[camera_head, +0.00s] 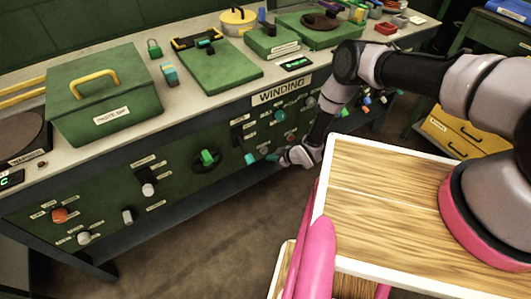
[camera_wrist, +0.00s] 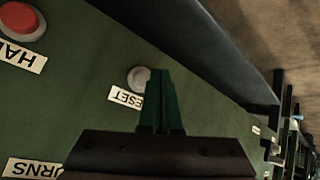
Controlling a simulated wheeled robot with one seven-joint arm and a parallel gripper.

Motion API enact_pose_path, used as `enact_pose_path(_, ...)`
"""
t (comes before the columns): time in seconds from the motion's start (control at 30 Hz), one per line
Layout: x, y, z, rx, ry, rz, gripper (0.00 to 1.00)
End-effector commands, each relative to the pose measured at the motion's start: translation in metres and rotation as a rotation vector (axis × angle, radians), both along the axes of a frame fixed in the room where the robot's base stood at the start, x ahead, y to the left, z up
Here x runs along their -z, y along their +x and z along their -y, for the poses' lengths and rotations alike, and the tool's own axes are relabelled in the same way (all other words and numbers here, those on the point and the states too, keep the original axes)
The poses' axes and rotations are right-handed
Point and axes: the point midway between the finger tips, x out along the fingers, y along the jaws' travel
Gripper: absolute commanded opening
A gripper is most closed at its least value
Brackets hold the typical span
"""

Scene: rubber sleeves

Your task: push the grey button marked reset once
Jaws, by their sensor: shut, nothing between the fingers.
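The grey button (camera_wrist: 137,77) is small and round, on the green panel in the wrist view. Its label (camera_wrist: 127,97), with "ESET" legible, lies just below it. My gripper (camera_wrist: 160,73) is shut and empty, its green fingertips side by side. The tips overlap the button's right edge in the wrist view; I cannot tell whether they touch it. In the head view my gripper (camera_head: 252,158) is at the bench's front panel, below the "WINDING" sign (camera_head: 282,90). I cannot make out the grey button there.
A red button (camera_wrist: 18,19) with a partly cut-off label is at the upper left of the wrist view. Another label (camera_wrist: 25,168) ends in "URNS". Knobs, including a green one (camera_head: 208,157), line the panel to the left. Open floor (camera_head: 200,240) lies in front.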

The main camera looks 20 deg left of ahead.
Motion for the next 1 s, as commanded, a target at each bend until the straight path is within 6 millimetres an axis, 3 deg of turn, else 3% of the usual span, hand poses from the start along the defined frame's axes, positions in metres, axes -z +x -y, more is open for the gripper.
enact_pose_path(0.43, 0.000, -0.027, 0.032, 0.001, -0.001, -0.002, 0.00)
enact_pose_path(1.0, 0.000, -0.029, 0.034, 0.001, -0.001, -0.001, 0.00)
